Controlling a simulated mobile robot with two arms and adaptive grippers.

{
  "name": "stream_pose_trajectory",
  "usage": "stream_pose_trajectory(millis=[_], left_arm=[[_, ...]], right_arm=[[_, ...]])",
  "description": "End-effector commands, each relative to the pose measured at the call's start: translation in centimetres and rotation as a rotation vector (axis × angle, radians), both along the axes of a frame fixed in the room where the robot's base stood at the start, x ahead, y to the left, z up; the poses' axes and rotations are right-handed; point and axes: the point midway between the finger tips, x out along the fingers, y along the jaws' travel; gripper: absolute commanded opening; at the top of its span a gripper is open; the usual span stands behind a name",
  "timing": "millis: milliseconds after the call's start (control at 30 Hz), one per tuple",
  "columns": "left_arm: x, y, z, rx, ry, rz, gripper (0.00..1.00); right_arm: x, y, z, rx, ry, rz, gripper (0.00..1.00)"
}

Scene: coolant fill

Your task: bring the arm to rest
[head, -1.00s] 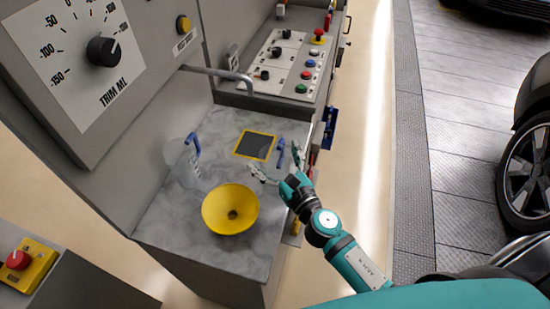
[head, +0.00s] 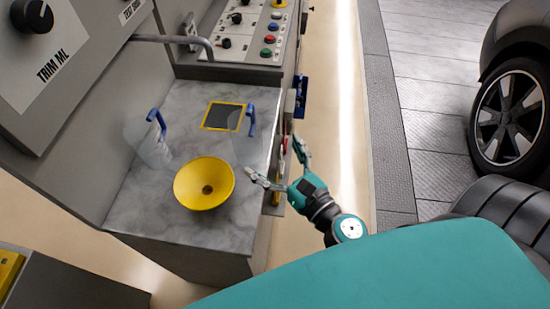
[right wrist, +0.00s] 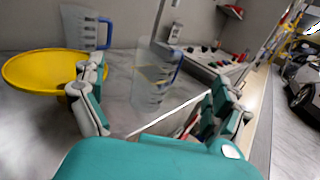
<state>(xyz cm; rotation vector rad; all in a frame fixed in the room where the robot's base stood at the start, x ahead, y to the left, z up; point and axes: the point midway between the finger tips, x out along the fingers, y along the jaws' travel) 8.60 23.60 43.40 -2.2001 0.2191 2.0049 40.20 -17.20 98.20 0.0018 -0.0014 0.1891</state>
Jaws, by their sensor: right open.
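My right gripper (head: 275,158) is open and empty at the right edge of the grey marbled bench top (head: 150,205). A clear measuring jug with a blue handle (head: 246,138) stands upright on the bench just beyond it, apart from the fingers. In the right wrist view, that jug (right wrist: 153,85) shows between the open fingers (right wrist: 158,78), farther off. A second clear jug (head: 148,145) stands at the bench's left. A yellow funnel (head: 204,183) sits between the jugs, nearer to me. My left gripper is not in view.
A yellow-bordered dark pad (head: 222,116) lies behind the funnel. A grey pipe (head: 175,40) reaches over the bench from the dial panel. A button panel (head: 250,30) stands at the back. Open floor lies right of the bench, then a car wheel (head: 510,115).

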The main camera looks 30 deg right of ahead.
Motion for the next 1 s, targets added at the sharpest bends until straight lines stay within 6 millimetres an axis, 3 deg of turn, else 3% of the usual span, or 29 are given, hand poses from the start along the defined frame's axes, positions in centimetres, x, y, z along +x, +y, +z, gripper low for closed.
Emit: stream_pose_trajectory(millis=[467,567,667,767,833,900,1000], left_arm=[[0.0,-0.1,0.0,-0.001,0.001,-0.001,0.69],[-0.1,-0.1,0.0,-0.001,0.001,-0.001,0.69],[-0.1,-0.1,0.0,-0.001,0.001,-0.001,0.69],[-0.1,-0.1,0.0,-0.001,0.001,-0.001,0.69],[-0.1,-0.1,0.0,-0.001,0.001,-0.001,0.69],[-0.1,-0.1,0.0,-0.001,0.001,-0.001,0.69],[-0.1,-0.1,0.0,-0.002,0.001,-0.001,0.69]], right_arm=[[0.0,-0.1,0.0,0.007,0.001,-0.003,1.00],[0.3,-1.1,0.2,0.109,0.022,-0.055,1.00],[0.7,-3.9,0.3,0.394,0.076,-0.194,1.00],[0.3,-7.5,-1.1,0.842,0.155,-0.412,1.00],[-0.6,-9.4,-3.0,1.189,0.211,-0.589,1.00],[-2.1,-10.2,-5.3,1.503,0.261,-0.766,1.00],[-4.4,-9.9,-8.0,1.845,0.316,-0.995,1.00]])
